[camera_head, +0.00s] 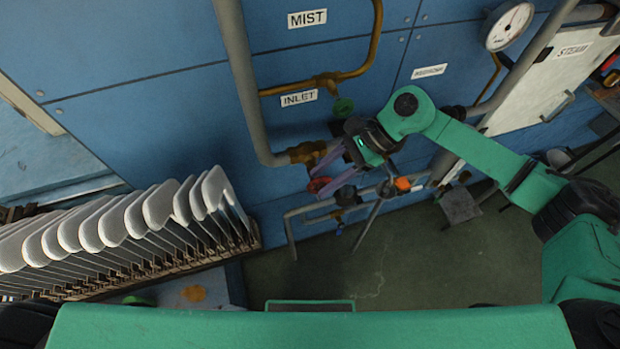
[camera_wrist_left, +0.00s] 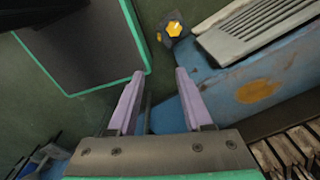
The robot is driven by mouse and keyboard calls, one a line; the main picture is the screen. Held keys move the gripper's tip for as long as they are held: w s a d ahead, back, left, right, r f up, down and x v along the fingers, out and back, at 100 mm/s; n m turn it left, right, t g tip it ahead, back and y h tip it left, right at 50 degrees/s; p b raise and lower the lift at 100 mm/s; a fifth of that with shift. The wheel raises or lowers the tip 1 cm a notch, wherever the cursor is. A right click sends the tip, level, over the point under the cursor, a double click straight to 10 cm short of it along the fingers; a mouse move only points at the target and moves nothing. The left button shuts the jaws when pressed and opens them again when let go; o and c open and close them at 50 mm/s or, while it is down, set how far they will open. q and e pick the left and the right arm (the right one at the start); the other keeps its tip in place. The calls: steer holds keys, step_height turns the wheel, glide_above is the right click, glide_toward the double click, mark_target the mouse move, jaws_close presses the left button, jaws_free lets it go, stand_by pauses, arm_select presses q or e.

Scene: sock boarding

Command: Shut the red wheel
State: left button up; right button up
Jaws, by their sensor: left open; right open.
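The red wheel (camera_head: 318,185) is a small round valve handle on the brass fitting below the INLET label, in front of the blue panel. My right gripper (camera_head: 317,182) is open, its two purple fingers reaching from the right to the red wheel, one above and one below. I cannot tell whether the fingers touch it; they partly hide it. My left gripper (camera_wrist_left: 160,74) is open and empty in the left wrist view, pointing down over the floor and a blue surface. It does not show in the head view.
A green wheel (camera_head: 343,107) sits just above my right gripper. A thick grey pipe (camera_head: 240,70) runs down left of the red wheel. An orange knob (camera_head: 402,184) is to the right. A row of white sock boards (camera_head: 160,208) stands at the left. Open floor (camera_head: 400,260) lies below.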

mark_target(307, 187)
steer(key=x, duration=0.2)
steer(key=w+p+x, duration=0.1)
steer(key=x, duration=0.1)
steer(key=shift+a+f, duration=0.2)
steer(key=shift+f, duration=0.1)
arm_select(q)
steer(key=w+r, duration=0.2)
steer(key=w, duration=0.3)
arm_select(e)
steer(key=shift+s+f, duration=0.1)
steer(key=shift+s, duration=0.2)
steer(key=c, duration=0.4)
jaws_close()
steer(key=f+y+b, duration=0.1)
steer(key=b, duration=0.6)
steer(key=shift+f+g+y, duration=0.15)
steer(key=shift+g+y, duration=0.15)
steer(key=r+y+b, duration=0.1)
steer(key=y+b, duration=0.1)
steer(key=b, duration=0.5)
steer(key=shift+r+g, duration=0.1)
steer(key=shift+g, duration=0.2)
steer(key=shift+r, duration=0.25)
arm_select(q)
step_height(307, 187, down, 14)
steer(key=s, duration=0.2)
steer(key=shift+d, duration=0.15)
arm_select(e)
steer(key=shift+r, duration=0.2)
